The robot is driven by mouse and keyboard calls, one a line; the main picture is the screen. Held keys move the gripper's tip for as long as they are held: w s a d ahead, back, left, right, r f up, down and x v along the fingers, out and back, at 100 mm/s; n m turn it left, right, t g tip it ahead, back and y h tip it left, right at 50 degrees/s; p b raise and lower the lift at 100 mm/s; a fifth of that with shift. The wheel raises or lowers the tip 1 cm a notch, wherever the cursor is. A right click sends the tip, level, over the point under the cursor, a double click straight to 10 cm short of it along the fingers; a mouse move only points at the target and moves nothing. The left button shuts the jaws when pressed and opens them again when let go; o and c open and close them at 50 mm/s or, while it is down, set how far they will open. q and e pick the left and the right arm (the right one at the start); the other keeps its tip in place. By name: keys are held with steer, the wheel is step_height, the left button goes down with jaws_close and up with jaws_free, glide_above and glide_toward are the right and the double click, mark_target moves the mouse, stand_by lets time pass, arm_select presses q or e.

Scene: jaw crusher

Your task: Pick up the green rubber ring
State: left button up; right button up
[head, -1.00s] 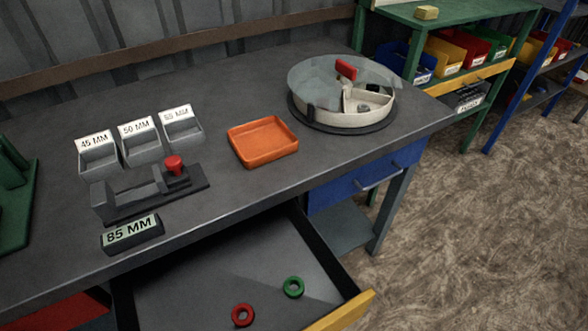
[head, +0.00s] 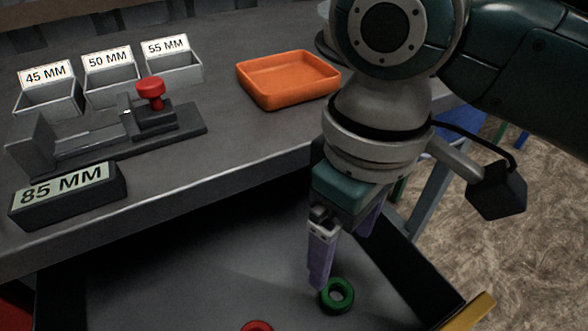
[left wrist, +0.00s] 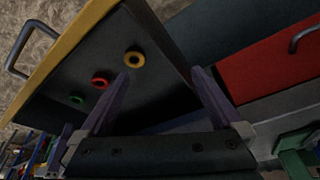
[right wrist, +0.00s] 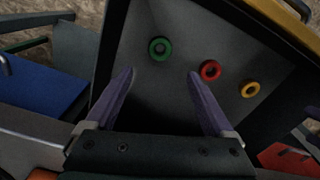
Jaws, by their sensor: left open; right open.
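The green rubber ring (head: 337,295) lies flat in the open drawer (head: 220,290). It also shows in the right wrist view (right wrist: 160,48), beyond the fingertips and between their lines, and in the left wrist view (left wrist: 77,99). My right gripper (head: 345,255) is above the drawer, close to the ring and pointing down at it. Its purple fingers are open and empty in the right wrist view (right wrist: 162,75). My left gripper (left wrist: 160,72) is open and empty; in its view the drawer with the rings lies ahead. It is out of the head view.
A red ring (right wrist: 210,70) and a yellow ring (right wrist: 250,89) lie in the same drawer. The drawer's dark side wall (head: 405,275) stands right of the green ring. An orange tray (head: 288,80), a gauge block fixture and labelled bins (head: 113,85) are on the bench.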

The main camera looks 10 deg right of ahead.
steer(key=b, duration=0.2)
glide_above(339, 292)
steer(key=f, duration=0.4)
steer(key=shift+w+a+f, duration=0.15)
steer(key=shift+w+f, duration=0.1)
steer(key=shift+f, duration=0.1)
arm_select(q)
step_height(339, 292, down, 4)
steer(key=shift+s+f+b, duration=0.1)
steer(key=shift+s+b, duration=0.05)
steer(key=shift+b, duration=0.65)
arm_select(e)
steer(key=f, duration=0.4)
steer(key=shift+s+f, duration=0.25)
steer(key=shift+s, duration=0.1)
arm_select(q)
steer(key=shift+f, duration=0.1)
arm_select(e)
steer(key=shift+f, duration=0.45)
jaws_close()
steer(key=shift+r, duration=0.1)
